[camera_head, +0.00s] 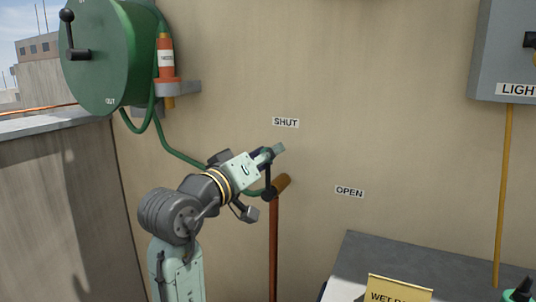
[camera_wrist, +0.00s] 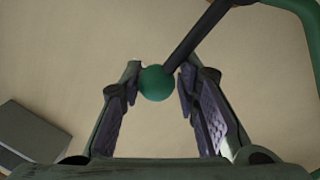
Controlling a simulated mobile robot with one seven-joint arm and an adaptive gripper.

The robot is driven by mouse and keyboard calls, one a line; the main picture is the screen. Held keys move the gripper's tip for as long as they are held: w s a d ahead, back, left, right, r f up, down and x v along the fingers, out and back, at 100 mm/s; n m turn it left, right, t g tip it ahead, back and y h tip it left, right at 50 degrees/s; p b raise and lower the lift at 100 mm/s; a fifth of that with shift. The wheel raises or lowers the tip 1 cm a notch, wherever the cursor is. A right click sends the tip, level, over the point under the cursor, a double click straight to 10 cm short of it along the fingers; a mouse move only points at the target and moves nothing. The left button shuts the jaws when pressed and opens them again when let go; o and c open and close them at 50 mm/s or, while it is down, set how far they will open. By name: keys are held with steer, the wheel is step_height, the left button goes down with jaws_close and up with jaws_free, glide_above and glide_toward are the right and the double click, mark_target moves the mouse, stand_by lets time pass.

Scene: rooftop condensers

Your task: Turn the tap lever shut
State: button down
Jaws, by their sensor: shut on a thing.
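The tap lever is a thin dark rod (camera_head: 267,178) that rises almost straight up from the tap body at the top of a brown pipe (camera_head: 273,245). In the wrist view its green ball knob (camera_wrist: 157,83) sits between the fingertips, with the dark rod (camera_wrist: 197,38) running up and right. My gripper (camera_head: 272,154) is at the lever's upper end, shut on the knob; it also shows in the wrist view (camera_wrist: 161,76). The SHUT label (camera_head: 285,122) is on the wall above the tap. The OPEN label (camera_head: 349,191) is to its right. My gripper hides the knob in the head view.
A green hose reel (camera_head: 110,55) with a crank hangs at upper left, its hose running to the tap. An orange-and-white canister (camera_head: 166,60) sits on a bracket beside it. A grey box (camera_head: 507,45) is at upper right. A dark-topped surface (camera_head: 400,258) with a yellow sign stands at lower right.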

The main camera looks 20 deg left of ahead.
steer(key=shift+d+f, duration=0.1)
steer(key=shift+f, duration=0.1)
steer(key=c, duration=1.5)
jaws_free()
steer(key=o, duration=0.3)
steer(key=shift+r, duration=0.1)
steer(key=s+a+f, duration=0.1)
steer(key=s+a, duration=0.1)
steer(key=s, duration=0.9)
steer(key=shift+s, duration=0.4)
steer(key=shift+a, duration=0.1)
